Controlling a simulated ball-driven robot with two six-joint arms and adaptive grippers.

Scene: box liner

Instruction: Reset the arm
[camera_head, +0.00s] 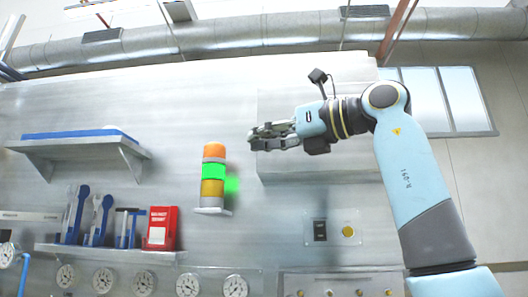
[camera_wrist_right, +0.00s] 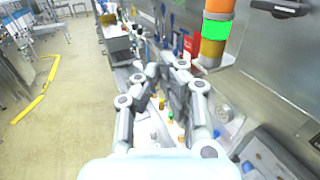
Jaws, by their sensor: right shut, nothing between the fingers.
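My right arm (camera_head: 411,170) comes up from the lower right in the head view and bends left at the elbow. My right gripper (camera_head: 254,138) points left in front of the grey wall panel, with its fingers together and nothing between them. It also shows in the right wrist view (camera_wrist_right: 168,76), above a bench with small items. My left gripper is in neither view.
A stack light (camera_head: 213,174) with a lit green section stands left of the gripper, apart from it. A wall shelf (camera_head: 80,148), a red box (camera_head: 161,228) and several gauges (camera_head: 187,285) are further left and below. Open floor (camera_wrist_right: 60,135) lies left in the wrist view.

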